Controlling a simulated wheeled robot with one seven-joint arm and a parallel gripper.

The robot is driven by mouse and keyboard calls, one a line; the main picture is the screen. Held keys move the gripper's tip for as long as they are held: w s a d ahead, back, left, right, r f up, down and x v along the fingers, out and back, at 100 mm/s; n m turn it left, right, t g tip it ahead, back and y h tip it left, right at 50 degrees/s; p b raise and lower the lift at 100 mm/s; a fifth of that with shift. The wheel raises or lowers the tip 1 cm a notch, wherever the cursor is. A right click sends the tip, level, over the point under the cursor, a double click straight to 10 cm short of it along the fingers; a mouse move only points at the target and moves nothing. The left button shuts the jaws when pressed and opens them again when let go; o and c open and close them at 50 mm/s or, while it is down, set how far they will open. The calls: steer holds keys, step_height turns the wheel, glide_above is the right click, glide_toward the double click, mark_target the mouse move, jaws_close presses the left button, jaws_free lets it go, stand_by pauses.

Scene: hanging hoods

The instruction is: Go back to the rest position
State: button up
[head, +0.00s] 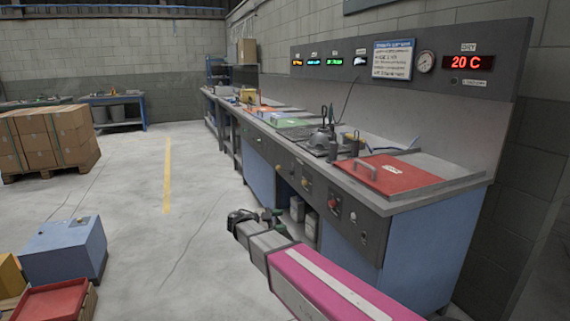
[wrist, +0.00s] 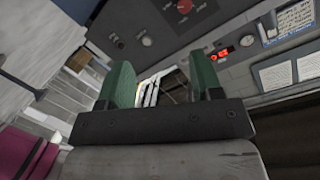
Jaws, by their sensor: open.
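My gripper (head: 272,220) shows at the end of my pink and grey arm in the head view, in front of the workbench (head: 400,206) and below its top. In the wrist view its two green fingers (wrist: 162,82) stand wide apart. Nothing is held between them. Behind the gap there are pale slatted shapes, too small to identify. The grey control panel (wrist: 175,42) with a red knob (wrist: 184,6) lies beyond the fingers, tilted in the view.
A red lid with a handle (head: 393,176) lies on the bench's near end. A blue box (head: 64,252) and a red bin (head: 50,303) stand at lower left. Stacked cartons (head: 45,138) sit on a pallet behind. The floor (head: 180,235) between is clear.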

steer(key=s+d+f+n+g+y, duration=0.25)
steer(key=s+d+f+n, duration=0.2)
steer(key=d, duration=0.25)
steer(key=s+d+f+n+g+y, duration=0.25)
steer(key=d+f+n+y, duration=0.2)
steer(key=d, duration=0.35)
steer(key=s+d+f+n+y, duration=0.2)
steer(key=s+d+n+y, duration=0.1)
steer(key=s+n+y, duration=0.1)
steer(key=s+d+f+n+y, duration=0.2)
steer(key=s+d+n+y, duration=0.1)
steer(key=s+n, duration=0.4)
steer(key=shift+s+d+f+y, duration=0.15)
steer(key=shift+f+y, duration=0.2)
steer(key=shift+y, duration=0.35)
